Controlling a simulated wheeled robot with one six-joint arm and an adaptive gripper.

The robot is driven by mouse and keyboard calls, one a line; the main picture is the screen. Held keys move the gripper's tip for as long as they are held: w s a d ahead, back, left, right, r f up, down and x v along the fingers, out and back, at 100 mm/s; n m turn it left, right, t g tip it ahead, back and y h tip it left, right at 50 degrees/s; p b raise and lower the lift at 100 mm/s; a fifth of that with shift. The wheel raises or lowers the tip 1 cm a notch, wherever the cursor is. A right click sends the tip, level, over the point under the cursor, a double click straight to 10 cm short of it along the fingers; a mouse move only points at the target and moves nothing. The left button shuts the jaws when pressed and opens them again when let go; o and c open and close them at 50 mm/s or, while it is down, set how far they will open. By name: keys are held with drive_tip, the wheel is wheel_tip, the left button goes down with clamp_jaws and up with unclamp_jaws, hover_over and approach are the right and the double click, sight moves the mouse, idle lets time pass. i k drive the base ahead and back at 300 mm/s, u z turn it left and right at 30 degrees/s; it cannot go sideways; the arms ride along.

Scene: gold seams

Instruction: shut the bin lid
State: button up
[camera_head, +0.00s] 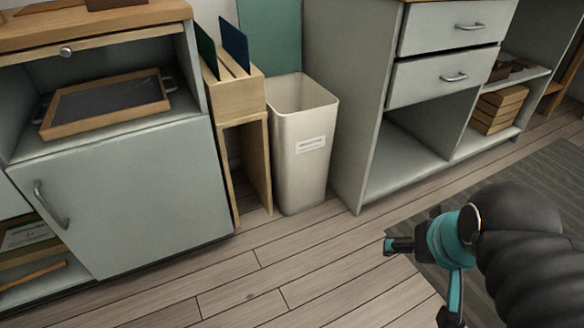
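The cream bin (304,170) stands on the floor between a wooden stand and a cabinet. Its top is open, and a pale label is on its front. A flat teal panel (270,38) stands upright at the bin's back rim. It looks like the raised lid; its top is cut off by the picture edge, and I cannot see a hinge. My gripper (424,281) is at the lower right, in front of and to the right of the bin, well apart from it. Its two fingers are spread, with nothing between them.
The wooden stand (238,97) with upright dark boards is close on the bin's left. A grey-green drawer cabinet (349,110) is close on its right. Another cabinet (135,195) is at left. The wooden floor (275,262) before the bin is clear; a grey rug lies at right.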

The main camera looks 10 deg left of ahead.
sight(272, 28)
drive_tip(key=u, duration=0.55)
drive_tip(key=i, duration=1.15)
drive_tip(key=u, duration=0.25)
